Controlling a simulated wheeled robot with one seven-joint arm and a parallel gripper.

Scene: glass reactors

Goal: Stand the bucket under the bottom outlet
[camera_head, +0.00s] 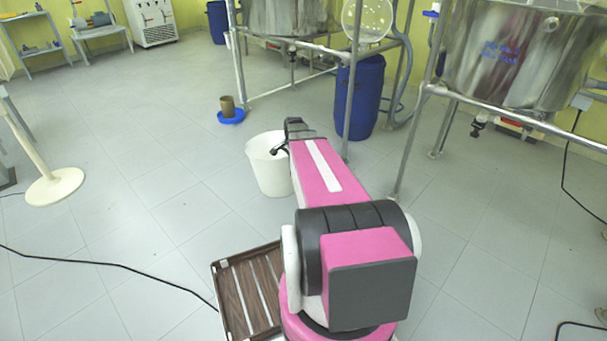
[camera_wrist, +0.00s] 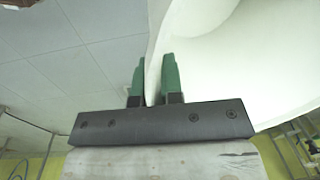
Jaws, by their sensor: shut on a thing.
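The white bucket (camera_head: 270,170) is upright in front of my extended arm in the head view, near the middle. Whether its base touches the floor is hard to tell. My gripper (camera_head: 280,148) is at the bucket's right rim. In the wrist view, the green fingers of my gripper (camera_wrist: 155,80) are shut on the wall of the bucket (camera_wrist: 235,65), one finger on each side. Two steel reactor vessels show in the head view, one at the top middle (camera_head: 287,18) and one at the right (camera_head: 520,60). A valve-like bottom outlet (camera_head: 478,127) hangs under the right vessel.
A blue drum (camera_head: 358,97) stands behind the bucket, by a frame leg (camera_head: 350,110). A blue dish with a brown pot (camera_head: 228,105) lies on the floor further back. A black cable (camera_head: 110,263) crosses the left floor. Open floor lies left of the bucket.

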